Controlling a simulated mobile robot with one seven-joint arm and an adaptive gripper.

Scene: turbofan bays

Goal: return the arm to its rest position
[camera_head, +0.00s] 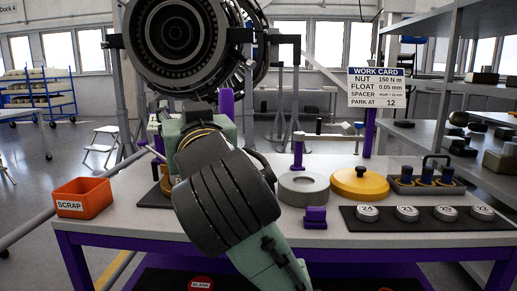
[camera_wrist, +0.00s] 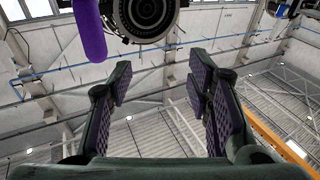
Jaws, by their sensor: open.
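My arm rises from the front of the bench in the head view and bends over its left-centre part. Its own links hide my gripper in that view. In the wrist view my gripper (camera_wrist: 165,95) is open, its two purple-padded fingers well apart with nothing between them. The wrist camera looks up past the fingers at the ceiling. A turbofan (camera_wrist: 148,15) shows at the top of the wrist view, with a purple post (camera_wrist: 90,32) to its left. In the head view the turbofan (camera_head: 180,35) hangs behind and above my arm.
The bench (camera_head: 345,220) carries an orange SCRAP bin (camera_head: 82,198), a grey ring (camera_head: 303,188), a yellow disc (camera_head: 360,183), a dark tray (camera_head: 425,183) and a black mat (camera_head: 400,226) with numbered discs. A work card (camera_head: 376,88) stands behind. Shelves flank the right side.

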